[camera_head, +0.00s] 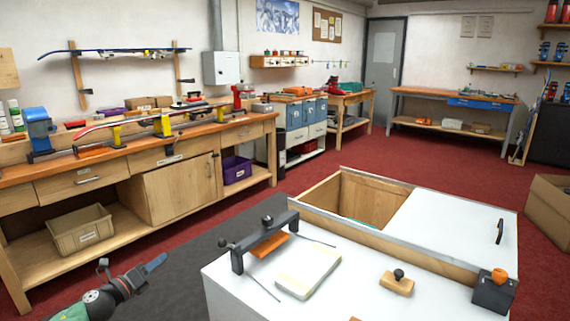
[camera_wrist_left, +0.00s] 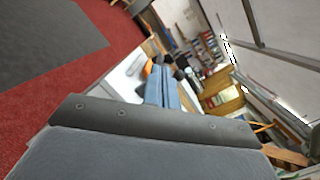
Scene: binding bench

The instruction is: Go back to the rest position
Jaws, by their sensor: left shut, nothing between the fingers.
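My left gripper (camera_head: 155,262) comes in low at the left of the head view, over the dark floor mat, to the left of the white bench. Its blue-grey fingers are together with nothing between them. The fingers also show in the left wrist view (camera_wrist_left: 165,85), close together, with the room tilted behind them. The gripper is apart from the bench and touches nothing that I can see. My right gripper is not in either view.
The white bench (camera_head: 335,295) carries a dark clamp frame (camera_head: 265,243), a pale block (camera_head: 308,270) and a wooden-based knob (camera_head: 397,282). A wooden workbench (camera_head: 60,172) stands behind at the left. The dark mat (camera_head: 190,275) between them is clear.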

